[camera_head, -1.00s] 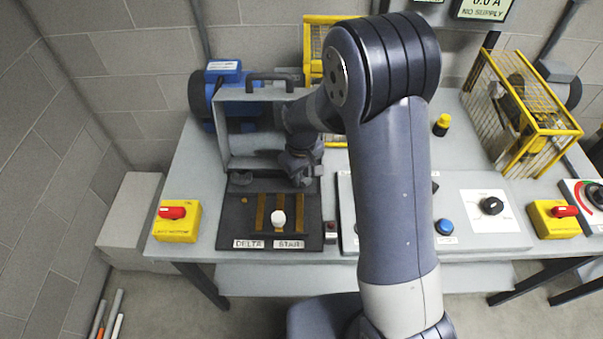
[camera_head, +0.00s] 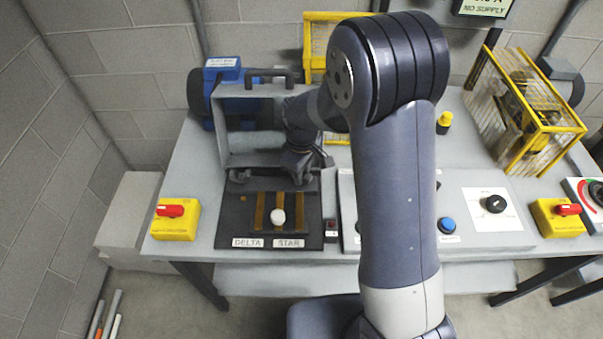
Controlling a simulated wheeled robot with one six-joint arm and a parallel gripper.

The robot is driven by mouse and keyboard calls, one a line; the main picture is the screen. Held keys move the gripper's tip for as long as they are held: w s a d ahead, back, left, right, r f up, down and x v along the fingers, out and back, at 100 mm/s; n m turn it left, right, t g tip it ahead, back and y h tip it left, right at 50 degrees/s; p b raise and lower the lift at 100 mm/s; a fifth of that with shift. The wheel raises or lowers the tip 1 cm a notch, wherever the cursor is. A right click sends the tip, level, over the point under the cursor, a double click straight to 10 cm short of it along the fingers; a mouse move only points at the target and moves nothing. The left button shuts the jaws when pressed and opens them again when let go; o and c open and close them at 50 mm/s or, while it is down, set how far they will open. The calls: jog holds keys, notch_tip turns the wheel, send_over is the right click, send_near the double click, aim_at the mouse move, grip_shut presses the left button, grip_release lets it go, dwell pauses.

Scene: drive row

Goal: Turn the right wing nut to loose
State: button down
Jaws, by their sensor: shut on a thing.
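My gripper (camera_head: 301,176) points down at the right back corner of the black terminal board (camera_head: 232,222), just in front of the open grey box (camera_head: 223,135). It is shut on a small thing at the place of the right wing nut. The nut itself is hidden by the fingers, so its angle cannot be told. The board also carries brass strips (camera_head: 260,210), a white knob (camera_head: 277,216) and the labels DELTA and STAR. A small dark shape at the board's left back corner is too small to make out clearly.
A yellow box with a red switch (camera_head: 171,210) stands at the left. My arm hides part of the grey panel (camera_head: 345,195). A blue button (camera_head: 446,226), a black dial (camera_head: 495,203) and a yellow cage (camera_head: 520,110) are to the right. A blue motor (camera_head: 200,92) stands behind the box.

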jog(key=n+b, duration=0.1)
jog(key=n, duration=0.5)
jog(key=shift+b, duration=0.3)
dwell(0.4)
jog(key=c, duration=1.2)
grip_release()
jog(key=shift+c, duration=0.2)
jog(key=shift+r, duration=0.1)
notch_tip(320, 180, up, 11)
jog(key=shift+f, duration=0.2)
